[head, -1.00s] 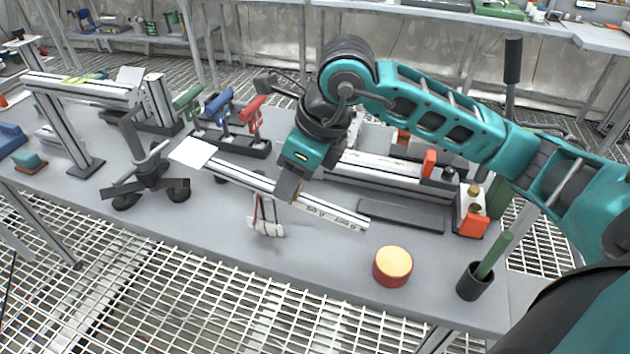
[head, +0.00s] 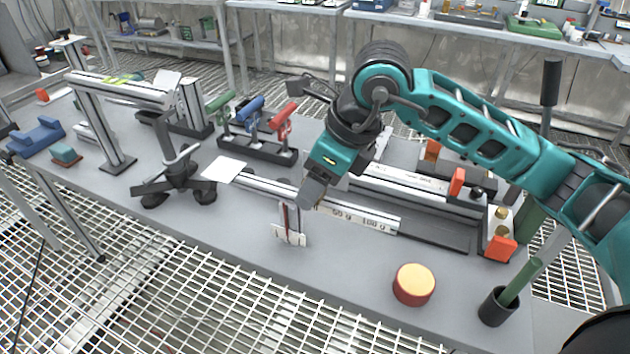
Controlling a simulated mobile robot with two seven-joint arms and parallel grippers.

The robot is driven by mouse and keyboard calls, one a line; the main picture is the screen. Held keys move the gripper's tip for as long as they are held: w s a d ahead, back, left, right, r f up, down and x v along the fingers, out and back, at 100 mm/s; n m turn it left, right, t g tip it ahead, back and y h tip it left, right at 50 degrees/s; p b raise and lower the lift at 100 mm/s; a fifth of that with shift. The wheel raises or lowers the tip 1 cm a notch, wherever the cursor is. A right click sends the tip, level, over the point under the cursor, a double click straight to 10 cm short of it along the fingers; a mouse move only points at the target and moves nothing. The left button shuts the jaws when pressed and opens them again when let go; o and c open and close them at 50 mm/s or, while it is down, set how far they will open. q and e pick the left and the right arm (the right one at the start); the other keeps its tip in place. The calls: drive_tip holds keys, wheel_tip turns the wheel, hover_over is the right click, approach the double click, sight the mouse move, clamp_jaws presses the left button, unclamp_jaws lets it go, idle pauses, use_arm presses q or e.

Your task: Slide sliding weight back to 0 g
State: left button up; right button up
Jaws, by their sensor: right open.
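The balance beam (head: 262,185) runs across the middle of the bench, with a white square plate (head: 223,168) at its left end. Its white scale strip (head: 362,216) at the right end carries upside-down numbers, among them 50 and 100. A white upright with a red pointer (head: 287,228) stands under the beam. My right gripper (head: 309,196) points down at the beam, just right of the upright. Its fingers look grey and overlap the beam; I cannot tell whether they touch it. The sliding weight is not distinct; the gripper may hide it. My left gripper is out of view.
A red cylinder with a yellow top (head: 414,285) and a dark cup with a green rod (head: 498,306) stand at the front right. A black tripod stand (head: 172,185) is left of the beam. A rack with coloured handles (head: 258,147) stands behind. The front middle is clear.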

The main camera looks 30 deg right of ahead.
drive_tip(key=p+v, duration=0.1)
drive_tip(key=v, duration=1.1)
drive_tip(key=shift+f, duration=0.1)
